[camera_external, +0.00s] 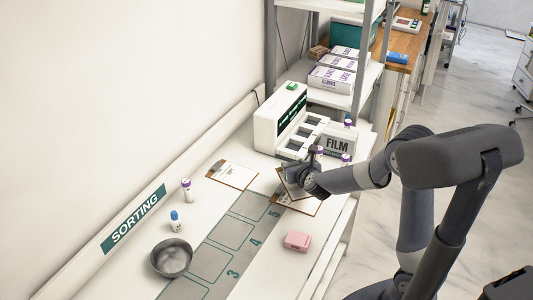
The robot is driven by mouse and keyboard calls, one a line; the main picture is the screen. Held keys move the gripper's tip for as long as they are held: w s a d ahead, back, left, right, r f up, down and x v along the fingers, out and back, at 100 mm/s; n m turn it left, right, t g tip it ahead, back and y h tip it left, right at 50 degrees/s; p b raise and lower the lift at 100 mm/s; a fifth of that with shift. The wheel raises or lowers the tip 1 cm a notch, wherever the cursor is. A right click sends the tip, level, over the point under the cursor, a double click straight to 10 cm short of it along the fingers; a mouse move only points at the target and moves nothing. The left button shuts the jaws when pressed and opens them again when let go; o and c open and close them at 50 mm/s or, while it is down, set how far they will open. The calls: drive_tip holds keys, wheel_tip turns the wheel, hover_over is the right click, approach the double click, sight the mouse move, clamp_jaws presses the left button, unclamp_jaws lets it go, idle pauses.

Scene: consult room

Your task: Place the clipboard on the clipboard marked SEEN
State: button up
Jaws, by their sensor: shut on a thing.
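My gripper (296,176) is shut on a clipboard (287,187), which shows as a brown-edged board with white paper, partly hidden by the gripper. A second clipboard (306,207) lies under and in front of it on the table, near the 5 end of the grey strip, and is partly covered by the held one. I cannot tell whether the two touch. A third clipboard (232,174) with white paper lies flat to the left, apart from my gripper. No SEEN marking is readable on any of them.
A grey bowl (171,258), a blue-capped bottle (176,221), a purple-capped bottle (188,190) and a pink box (297,241) stand on the white table. A white dispenser unit (280,123) and a FILM box (340,139) stand behind. Numbered grey squares (231,233) are empty.

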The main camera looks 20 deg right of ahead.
sight(306, 193)
wheel_tip(306, 193, down, 5)
drive_tip(key=shift+r+b, duration=0.1)
drive_tip(key=shift+b, duration=0.2)
drive_tip(key=shift+f+b, duration=0.45)
drive_tip(key=shift+b, duration=0.2)
drive_tip(key=o, duration=1)
drive_tip(key=shift+r, duration=0.15)
drive_tip(key=shift+r+p, duration=0.5)
drive_tip(key=shift+p, duration=0.45)
drive_tip(key=v, duration=1.2)
drive_tip(key=shift+s+f, duration=0.1)
drive_tip(key=shift+f, duration=0.2)
